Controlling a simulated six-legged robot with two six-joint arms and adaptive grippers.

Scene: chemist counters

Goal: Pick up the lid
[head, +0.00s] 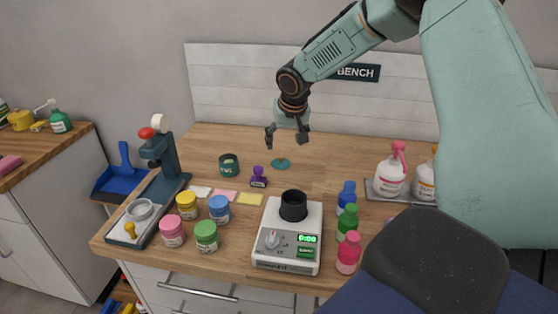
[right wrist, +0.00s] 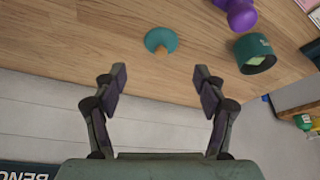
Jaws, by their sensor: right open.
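The lid is a small teal disc (head: 281,163) lying on the wooden bench, toward its back middle. In the right wrist view the lid (right wrist: 161,39) lies beyond the fingertips, roughly between their lines, with a light notch or knob at its lower edge. My right gripper (head: 287,141) hangs above the bench near the lid, open and empty, apart from it. Its two fingers (right wrist: 160,76) are spread wide in the right wrist view. My left gripper is not in view.
A dark green jar (head: 229,165) and a purple stamp (head: 258,177) stand left of the lid. A white scale (head: 268,245) with a black cup (head: 293,205) stands in front. Several coloured jars and bottles line the front. Bench right of the lid is clear.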

